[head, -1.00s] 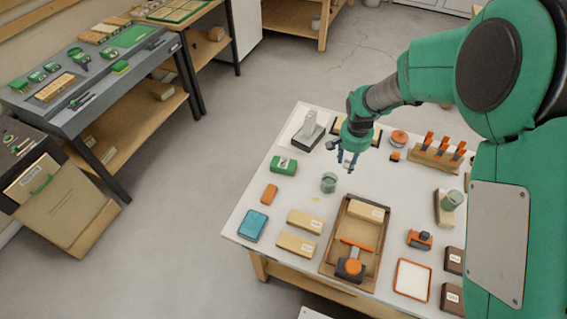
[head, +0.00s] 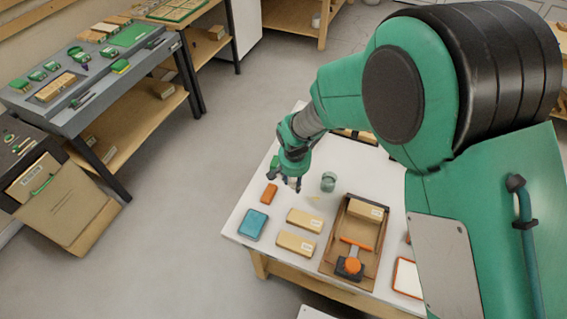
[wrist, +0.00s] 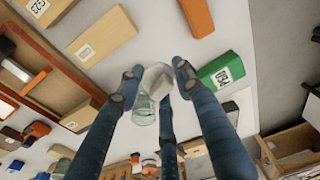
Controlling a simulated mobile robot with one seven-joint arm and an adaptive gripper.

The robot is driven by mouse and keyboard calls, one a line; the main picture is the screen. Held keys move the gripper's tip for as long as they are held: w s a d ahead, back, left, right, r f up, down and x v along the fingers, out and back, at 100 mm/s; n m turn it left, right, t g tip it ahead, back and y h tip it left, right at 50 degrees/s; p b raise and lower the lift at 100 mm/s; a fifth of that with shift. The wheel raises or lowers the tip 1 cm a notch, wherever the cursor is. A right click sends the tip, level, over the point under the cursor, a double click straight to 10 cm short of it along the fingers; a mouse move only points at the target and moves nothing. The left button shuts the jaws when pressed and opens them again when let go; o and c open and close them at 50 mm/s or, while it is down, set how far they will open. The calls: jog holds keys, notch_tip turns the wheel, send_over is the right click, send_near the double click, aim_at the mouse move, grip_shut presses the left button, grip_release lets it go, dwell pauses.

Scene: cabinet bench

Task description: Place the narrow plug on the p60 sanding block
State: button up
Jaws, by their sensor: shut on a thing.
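My gripper (head: 290,184) hangs above the near left part of the white bench. In the wrist view its fingers (wrist: 157,72) are closed around a small pale, whitish piece (wrist: 154,78), which I take for the narrow plug; its shape is partly hidden. A green block (wrist: 222,70) with a white label lies on the bench just right of the fingers in the wrist view; my gripper mostly hides it in the head view. Pale wooden blocks (head: 305,220) with labels lie nearer. I cannot read surely which block is marked p60.
A greenish glass (head: 328,182) stands right of my gripper. An orange block (head: 268,194) and a blue box (head: 252,225) lie at the left edge. A wooden tray (head: 332,253) holds a labelled block and an orange-handled tool. My arm hides the right side.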

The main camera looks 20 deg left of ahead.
jog(key=shift+f, duration=0.6)
jog(key=w+a, duration=0.3)
jog(key=w, duration=0.1)
jog(key=w+a+f+b, duration=0.1)
jog(key=w+a, duration=0.2)
jog(key=w, duration=0.1)
jog(key=w+a+b, duration=0.1)
jog(key=w+a, duration=0.2)
jog(key=w, duration=0.1)
jog(key=shift+w+a+f, duration=0.2)
jog(key=shift+w+a, duration=0.1)
jog(key=shift+w, duration=0.05)
jog(key=shift+f+b, duration=0.35)
jog(key=shift+f, duration=1.4)
jog(key=shift+f, duration=0.15)
